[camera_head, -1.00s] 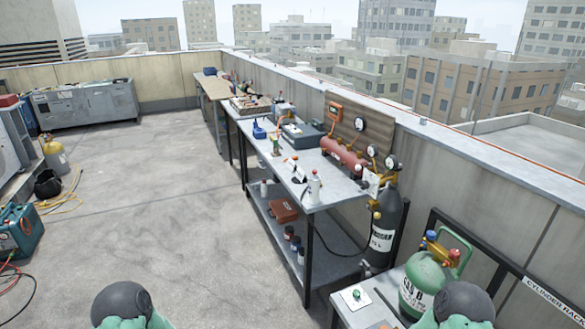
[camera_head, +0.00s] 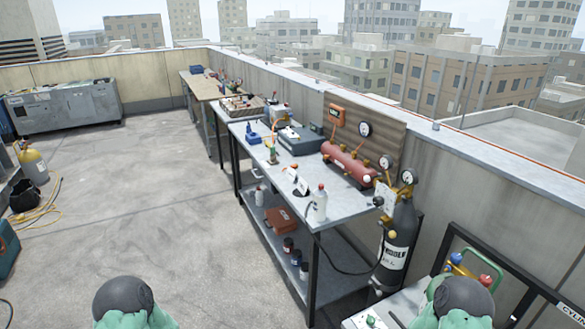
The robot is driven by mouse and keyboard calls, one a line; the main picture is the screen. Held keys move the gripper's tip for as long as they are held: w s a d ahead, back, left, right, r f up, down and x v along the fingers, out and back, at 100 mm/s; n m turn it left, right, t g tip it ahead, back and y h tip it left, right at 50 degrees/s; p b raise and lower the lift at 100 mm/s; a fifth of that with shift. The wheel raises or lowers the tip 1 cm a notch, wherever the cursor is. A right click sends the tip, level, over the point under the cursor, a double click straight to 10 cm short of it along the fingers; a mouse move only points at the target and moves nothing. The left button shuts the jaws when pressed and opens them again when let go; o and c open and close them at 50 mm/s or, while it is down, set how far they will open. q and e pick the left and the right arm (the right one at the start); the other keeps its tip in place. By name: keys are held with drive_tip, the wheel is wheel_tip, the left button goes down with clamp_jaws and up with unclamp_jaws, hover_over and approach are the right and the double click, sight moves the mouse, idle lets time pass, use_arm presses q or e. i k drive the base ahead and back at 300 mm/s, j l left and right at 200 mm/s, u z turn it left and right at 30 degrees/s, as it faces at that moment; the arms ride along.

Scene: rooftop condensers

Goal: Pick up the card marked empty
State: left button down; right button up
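I can read no card marked "empty" in this view. A white card or sheet (camera_head: 386,198) hangs beside the gauges at the near right corner of the steel bench (camera_head: 335,204); its print is too small to read. A small black-and-white piece (camera_head: 299,182) sits on the bench top behind a white bottle (camera_head: 318,205); I cannot tell what it is. Only the upper parts of my two arms show at the bottom edge, one left and one right. Neither gripper is in the frame.
A dark gas cylinder (camera_head: 398,246) stands at the bench's near end. A red manifold (camera_head: 347,163) with gauges is mounted at the bench's back. A green cylinder with a carry frame is partly hidden at lower right. Open concrete floor (camera_head: 150,215) lies left of the bench.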

sight(291, 174)
drive_tip(key=i+j+z, duration=0.3)
drive_tip(key=i+j, duration=1.25)
drive_tip(key=i, duration=0.15)
